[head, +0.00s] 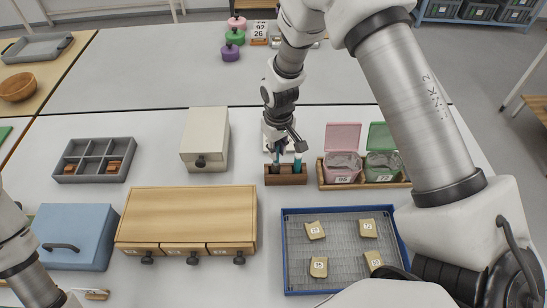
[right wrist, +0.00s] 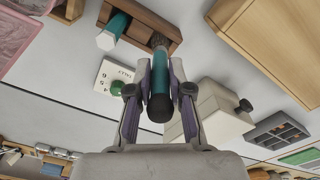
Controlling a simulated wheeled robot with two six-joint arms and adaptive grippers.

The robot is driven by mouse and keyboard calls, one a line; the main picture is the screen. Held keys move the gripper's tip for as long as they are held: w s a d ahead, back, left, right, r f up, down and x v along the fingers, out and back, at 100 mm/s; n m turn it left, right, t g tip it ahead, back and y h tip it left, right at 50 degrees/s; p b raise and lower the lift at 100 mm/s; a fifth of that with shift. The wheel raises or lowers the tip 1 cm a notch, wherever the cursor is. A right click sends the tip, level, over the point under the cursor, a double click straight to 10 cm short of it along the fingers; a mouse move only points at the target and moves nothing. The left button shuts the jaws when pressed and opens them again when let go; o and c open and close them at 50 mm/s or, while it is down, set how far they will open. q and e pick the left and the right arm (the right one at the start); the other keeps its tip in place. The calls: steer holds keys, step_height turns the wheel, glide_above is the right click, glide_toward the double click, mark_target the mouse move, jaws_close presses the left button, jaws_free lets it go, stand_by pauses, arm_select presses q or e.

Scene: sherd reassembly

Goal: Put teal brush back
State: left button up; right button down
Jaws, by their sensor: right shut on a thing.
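The teal brush (right wrist: 158,82) is held between the two fingers of my right gripper (right wrist: 160,88), with its dark rounded end towards the wrist camera and its dark bristles pointing at the brown wooden holder (right wrist: 148,20). In the head view my right gripper (head: 281,143) is above the left part of the holder (head: 286,180). The brush (head: 277,157) is upright there; whether its tip is inside a hole is hard to tell. A second teal-handled tool (head: 298,162) stands in the holder's right part; its pale end (right wrist: 106,40) shows in the wrist view.
A cream box (head: 206,135) stands left of the holder. Pink (head: 342,165) and green (head: 381,162) lidded bins stand to its right. A blue-rimmed tray (head: 284,250) with several sherds and a wooden drawer chest (head: 188,205) lie in front.

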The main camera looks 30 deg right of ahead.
steer(key=f, duration=0.3)
steer(key=f+p, duration=0.1)
steer(key=f, duration=0.1)
steer(key=shift+w+a, duration=0.1)
steer(key=shift+w, duration=0.25)
steer(key=shift+w+f, duration=0.15)
steer(key=shift+f, duration=0.25)
steer(key=c, duration=1.1)
jaws_free()
arm_select(q)
steer(key=shift+w+r, duration=0.3)
steer(key=shift+w, duration=0.25)
arm_select(e)
steer(key=shift+o, duration=0.2)
steer(key=shift+w+r, duration=0.1)
step_height(320, 180, up, 11)
steer(key=b, duration=0.2)
steer(key=shift+r+b, duration=0.1)
steer(key=shift+b, duration=0.3)
steer(key=shift+r, duration=0.45)
arm_select(q)
step_height(320, 180, down, 2)
steer(key=shift+f, duration=0.25)
